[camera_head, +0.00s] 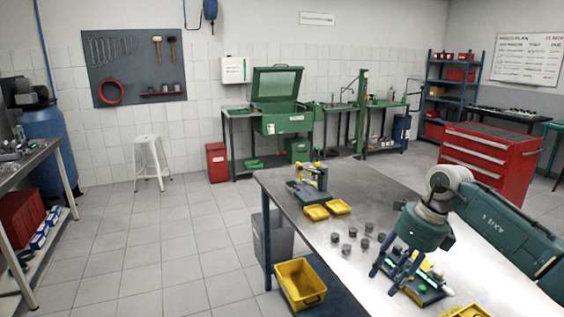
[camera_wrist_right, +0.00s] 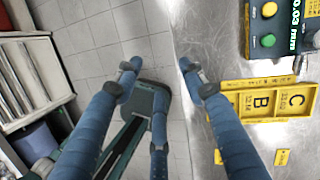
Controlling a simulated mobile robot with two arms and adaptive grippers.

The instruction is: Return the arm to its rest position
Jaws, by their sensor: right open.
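My right arm (camera_head: 505,228) reaches in from the right edge of the head view over the metal workbench (camera_head: 385,183). Its right gripper (camera_head: 394,277) points down above the bench, near a green device with yellow parts (camera_head: 428,292). In the right wrist view the blue fingers of this gripper (camera_wrist_right: 158,78) are spread apart with nothing between them. Behind them show the bench edge and the tiled floor. My left gripper is in neither view.
Several dark cylindrical parts (camera_head: 347,249) stand on the bench left of the gripper. A green fixture (camera_head: 311,190) and small yellow trays (camera_head: 316,212) are at its far end. Yellow bins marked B and C (camera_wrist_right: 268,100) lie right of the fingers. A yellow bin (camera_head: 301,284) sits below the bench edge.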

